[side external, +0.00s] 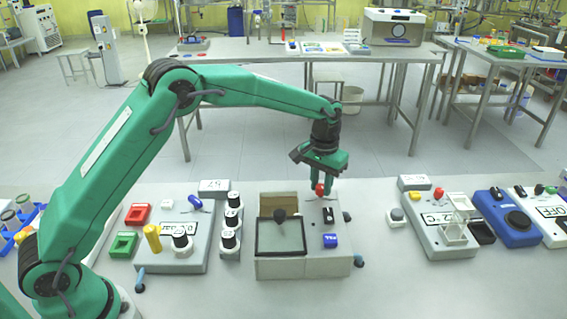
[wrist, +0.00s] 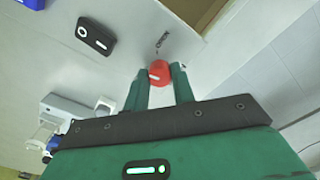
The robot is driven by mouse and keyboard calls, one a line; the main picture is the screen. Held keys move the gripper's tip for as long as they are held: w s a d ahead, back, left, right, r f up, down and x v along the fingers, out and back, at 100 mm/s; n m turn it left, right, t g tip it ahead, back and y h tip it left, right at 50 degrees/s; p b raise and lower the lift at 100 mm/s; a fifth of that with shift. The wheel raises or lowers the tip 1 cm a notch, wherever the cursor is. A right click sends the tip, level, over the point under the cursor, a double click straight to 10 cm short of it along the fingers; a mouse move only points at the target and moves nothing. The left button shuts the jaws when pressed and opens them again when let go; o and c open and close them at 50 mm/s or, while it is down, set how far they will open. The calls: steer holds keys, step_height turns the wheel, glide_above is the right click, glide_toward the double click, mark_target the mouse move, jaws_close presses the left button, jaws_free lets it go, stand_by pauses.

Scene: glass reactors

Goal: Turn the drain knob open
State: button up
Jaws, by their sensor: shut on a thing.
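The drain knob looks to be the red knob (wrist: 158,73) with a white mark on its face, beside a small printed label (wrist: 162,42) on the white panel in the wrist view. It also shows as a small red spot (side external: 320,189) on the panel of the middle box (side external: 300,268) in the side external view. My gripper (wrist: 163,75) points down at the panel, with its two green fingers on either side of the red knob, shut on it. In the side external view my gripper (side external: 323,184) is over the box's back right part.
A black switch (wrist: 96,36) and a blue part (wrist: 34,3) sit on the same panel; the black switch (side external: 328,215) and blue button (side external: 330,240) show below the knob in the side view. A glass-lidded chamber (side external: 281,251) is at left. Other units stand on both sides.

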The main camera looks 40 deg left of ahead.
mark_target(321, 185)
steer(key=m, duration=0.5)
steer(key=shift+a+m, duration=0.2)
steer(key=shift+m, duration=0.1)
steer(key=m, duration=0.5)
steer(key=shift+m+g, duration=0.3)
steer(key=shift+m, duration=0.1)
steer(key=o, duration=1)
steer(key=shift+d, duration=0.1)
steer(key=shift+w, duration=0.1)
steer(key=shift+w+r, duration=0.1)
steer(key=shift+r, duration=3.8)
